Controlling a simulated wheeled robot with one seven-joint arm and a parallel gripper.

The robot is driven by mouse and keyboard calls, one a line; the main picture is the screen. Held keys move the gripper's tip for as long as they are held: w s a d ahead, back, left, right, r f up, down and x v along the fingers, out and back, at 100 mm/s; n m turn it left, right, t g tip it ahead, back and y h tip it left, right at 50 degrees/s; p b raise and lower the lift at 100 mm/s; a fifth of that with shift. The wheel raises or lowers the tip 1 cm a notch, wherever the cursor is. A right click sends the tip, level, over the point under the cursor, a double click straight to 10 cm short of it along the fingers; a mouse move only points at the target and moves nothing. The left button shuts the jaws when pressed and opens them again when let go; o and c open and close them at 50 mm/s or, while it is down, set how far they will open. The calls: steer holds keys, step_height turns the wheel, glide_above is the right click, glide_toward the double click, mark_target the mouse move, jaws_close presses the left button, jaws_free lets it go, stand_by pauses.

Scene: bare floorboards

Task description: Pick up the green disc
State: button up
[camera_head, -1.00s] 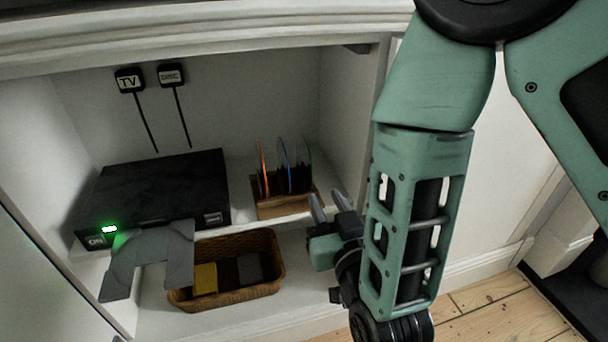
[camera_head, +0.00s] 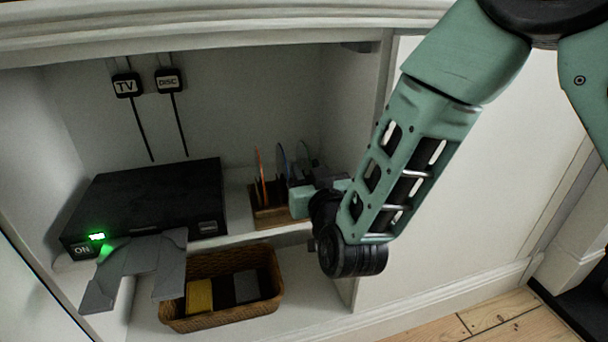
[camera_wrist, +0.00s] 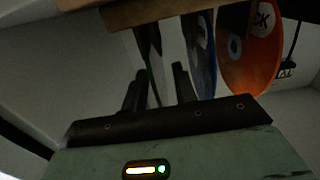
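The green disc (camera_head: 303,154) stands on edge at the right end of a wooden disc rack (camera_head: 268,216) on the cabinet shelf. In the wrist view the green disc (camera_wrist: 153,80) shows as a thin dark edge between my two fingers. My gripper (camera_wrist: 158,82) is open, with a finger on each side of the disc and visible gaps. In the head view my gripper (camera_head: 318,180) is at the rack's right side, and its body partly hides the disc's lower part.
A blue disc (camera_wrist: 201,55) stands close beside my right finger in the wrist view, with an orange disc (camera_wrist: 250,60) beyond it. A black player (camera_head: 150,195) sits left of the rack. A wicker basket (camera_head: 222,316) is below.

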jaws_close()
steer(key=shift+r, duration=0.1)
